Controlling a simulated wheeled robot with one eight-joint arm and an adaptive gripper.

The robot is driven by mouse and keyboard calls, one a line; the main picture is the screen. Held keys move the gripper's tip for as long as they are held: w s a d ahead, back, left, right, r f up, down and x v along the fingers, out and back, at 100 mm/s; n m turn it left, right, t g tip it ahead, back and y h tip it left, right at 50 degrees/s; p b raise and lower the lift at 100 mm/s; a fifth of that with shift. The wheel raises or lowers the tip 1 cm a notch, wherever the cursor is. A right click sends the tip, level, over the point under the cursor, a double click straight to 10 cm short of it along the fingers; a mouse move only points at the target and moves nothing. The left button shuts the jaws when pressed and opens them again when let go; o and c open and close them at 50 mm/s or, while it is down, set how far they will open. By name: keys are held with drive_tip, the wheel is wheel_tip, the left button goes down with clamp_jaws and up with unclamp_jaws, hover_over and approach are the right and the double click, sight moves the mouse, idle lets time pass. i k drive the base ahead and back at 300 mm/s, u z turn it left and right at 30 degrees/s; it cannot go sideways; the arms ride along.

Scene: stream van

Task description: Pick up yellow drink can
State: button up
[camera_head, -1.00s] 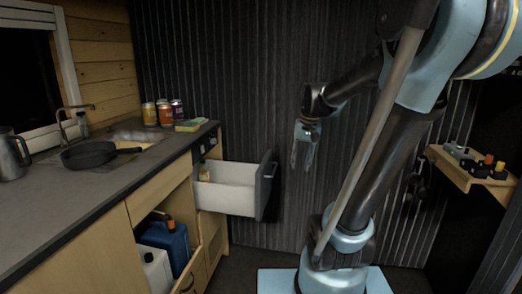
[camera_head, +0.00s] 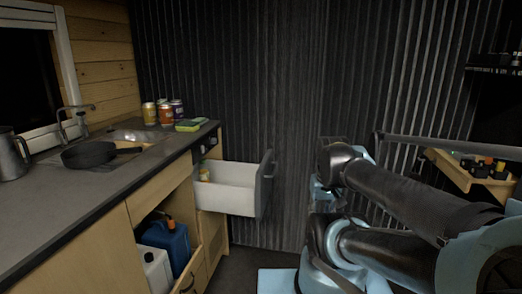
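The yellow drink can (camera_head: 149,114) stands upright at the back of the counter, at the left of a small group of cans. An orange can (camera_head: 166,116) stands just right of it and a purple can (camera_head: 178,111) stands at the right of the group. My gripper (camera_head: 325,196) is low at the right, beyond the open drawer and far from the cans. It points downward and is partly hidden by my arm, so its fingers cannot be made out.
A green and yellow sponge (camera_head: 188,125) lies right of the cans. A black pan (camera_head: 88,154) sits by the sink, with a kettle (camera_head: 9,158) at far left. An open white drawer (camera_head: 228,190) juts out between counter and arm. A shelf (camera_head: 468,174) is at right.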

sight(149, 109)
drive_tip(key=u, duration=1.3)
drive_tip(key=k, duration=1.25)
drive_tip(key=z, duration=0.4)
drive_tip(key=i, duration=1.6)
drive_tip(key=u, duration=0.55)
